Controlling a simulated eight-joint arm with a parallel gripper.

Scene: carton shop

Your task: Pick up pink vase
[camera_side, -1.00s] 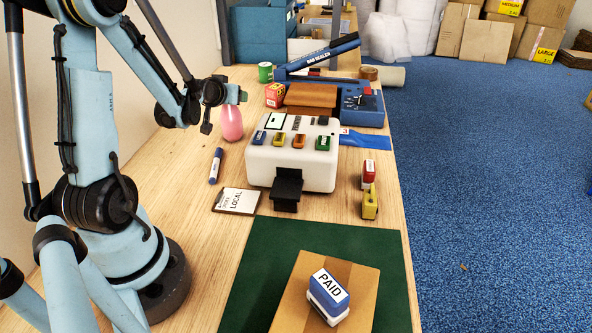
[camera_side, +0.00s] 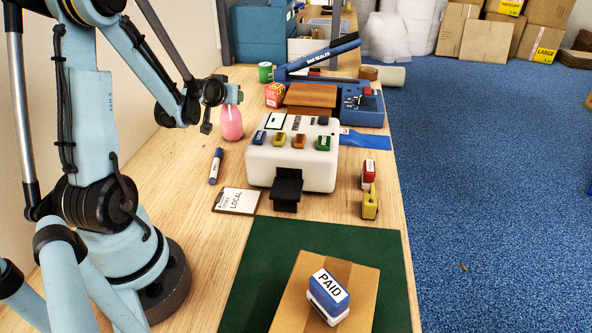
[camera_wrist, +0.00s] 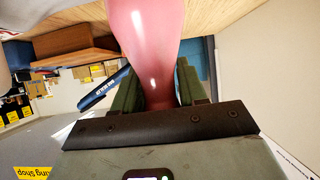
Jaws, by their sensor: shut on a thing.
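The pink vase (camera_side: 232,124) stands at the left side of the wooden table in the side view, left of the white machine. My gripper (camera_side: 232,97) is at its upper part, coming from the left. In the wrist view the vase (camera_wrist: 150,45) fills the upper middle, its narrow neck between the two green fingers of my gripper (camera_wrist: 170,90). The fingers are shut on the neck. In the side view the neck is partly hidden by my gripper, and I cannot tell whether the vase's base touches the table.
The white machine (camera_side: 292,177) with several coloured stamps on top stands close on the vase's right. A blue marker (camera_side: 215,166) lies nearer. A red box (camera_side: 274,95), a green can (camera_side: 265,73) and the blue bag sealer (camera_side: 368,108) are behind.

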